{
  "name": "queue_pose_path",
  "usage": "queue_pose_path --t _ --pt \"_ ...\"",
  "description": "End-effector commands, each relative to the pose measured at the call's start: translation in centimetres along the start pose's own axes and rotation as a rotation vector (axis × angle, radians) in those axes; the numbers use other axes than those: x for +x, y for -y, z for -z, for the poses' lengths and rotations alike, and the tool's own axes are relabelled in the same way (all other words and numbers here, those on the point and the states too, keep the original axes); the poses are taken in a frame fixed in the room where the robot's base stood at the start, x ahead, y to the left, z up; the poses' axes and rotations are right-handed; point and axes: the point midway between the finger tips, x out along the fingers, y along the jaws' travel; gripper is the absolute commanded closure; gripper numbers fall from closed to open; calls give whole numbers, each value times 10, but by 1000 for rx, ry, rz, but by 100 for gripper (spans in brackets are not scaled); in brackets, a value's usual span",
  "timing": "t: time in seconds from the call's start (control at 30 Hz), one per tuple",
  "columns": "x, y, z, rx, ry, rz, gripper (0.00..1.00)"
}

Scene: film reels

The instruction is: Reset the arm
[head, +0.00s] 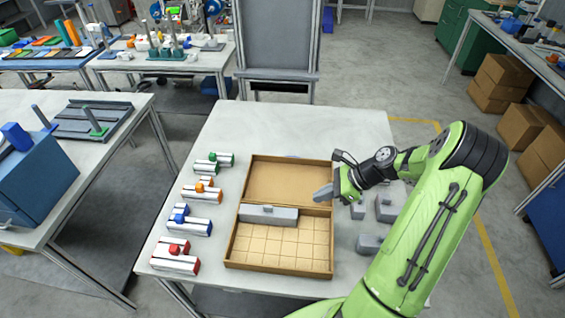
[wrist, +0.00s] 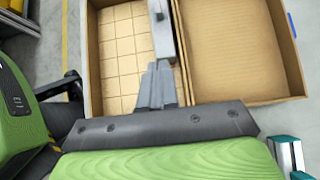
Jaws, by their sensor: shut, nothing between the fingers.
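My green arm reaches in from the right side of the table in the head view. My gripper (head: 323,194) is shut and empty, above the right edge of the wooden box near its middle divider. In the wrist view the shut fingers (wrist: 158,85) point at the box's divider area. The open box (head: 285,262) has a gridded compartment at the front and a plain one (head: 290,180) at the back. A grey block (head: 268,215) lies along the divider at the left; it also shows in the wrist view (wrist: 162,35), beyond the fingertips.
Left of the box stand white cylinder pieces with green (head: 213,166), orange (head: 202,195), blue (head: 188,227) and red (head: 175,262) parts. Grey blocks (head: 386,208) stand right of the box, partly behind my arm. The table's back (head: 300,118) is clear.

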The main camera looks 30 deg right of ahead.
Motion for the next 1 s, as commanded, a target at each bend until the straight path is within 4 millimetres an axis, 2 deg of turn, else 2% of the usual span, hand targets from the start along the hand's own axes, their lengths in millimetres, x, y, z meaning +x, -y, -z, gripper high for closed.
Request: queue_pose_path --t 0.2,0.27,0.37,0.5,0.7,0.83,1.0 --pt "0 -2 -7 -40 -21 -11 100" --pt "0 -7 -19 -121 -67 -31 100" --pt "-5 -23 -52 -354 -188 -87 100" --pt "-16 -56 -100 -717 -351 -172 100" --pt "-41 -113 -155 -1213 -531 -265 100" --pt "-61 -156 -179 -1522 -617 -306 100" --pt "-86 -210 -191 -1904 -689 -331 100"
